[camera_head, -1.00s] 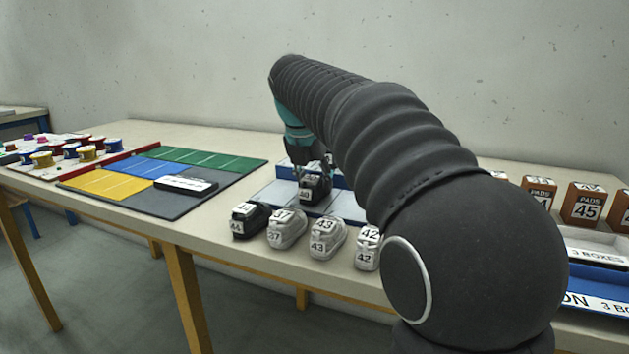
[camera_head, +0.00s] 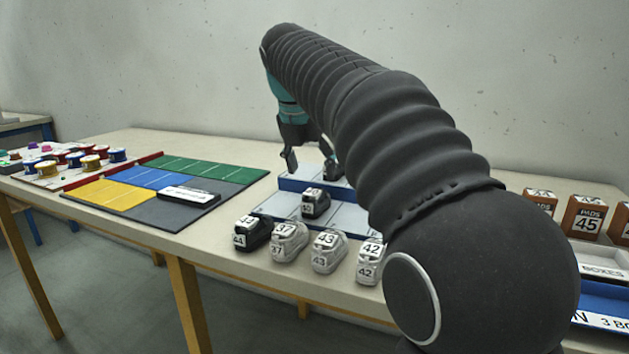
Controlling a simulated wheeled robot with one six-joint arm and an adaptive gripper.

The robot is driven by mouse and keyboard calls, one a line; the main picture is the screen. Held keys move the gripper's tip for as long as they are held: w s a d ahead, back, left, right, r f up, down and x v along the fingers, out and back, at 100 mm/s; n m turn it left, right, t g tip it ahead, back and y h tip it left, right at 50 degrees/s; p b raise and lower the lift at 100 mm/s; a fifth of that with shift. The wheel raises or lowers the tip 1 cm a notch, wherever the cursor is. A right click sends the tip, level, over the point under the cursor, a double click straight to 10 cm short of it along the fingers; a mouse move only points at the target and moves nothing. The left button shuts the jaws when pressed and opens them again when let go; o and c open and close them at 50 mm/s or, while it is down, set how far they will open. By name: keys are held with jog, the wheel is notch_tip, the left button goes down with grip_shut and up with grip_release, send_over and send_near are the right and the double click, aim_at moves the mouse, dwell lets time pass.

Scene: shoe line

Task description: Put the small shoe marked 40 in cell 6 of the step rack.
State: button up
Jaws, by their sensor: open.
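The small dark shoe (camera_head: 316,203) sits on the lower step of the step rack (camera_head: 288,204). It stands upright with a white label, whose number is too small to read surely now. The rack has white cells and a blue riser; cell numbers cannot be read, and my arm hides its right part. My gripper (camera_head: 310,167) is open and empty. It is above and behind the shoe, apart from it, with its fingers over the upper part of the rack.
In front of the rack stand a dark shoe marked 44 (camera_head: 252,233) and pale shoes marked 37 (camera_head: 289,242), 43 (camera_head: 328,252) and 42 (camera_head: 369,263). A coloured mat (camera_head: 225,192) lies left. Boxes (camera_head: 586,217) stand right.

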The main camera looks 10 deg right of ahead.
jog(key=shift+v, duration=2.4)
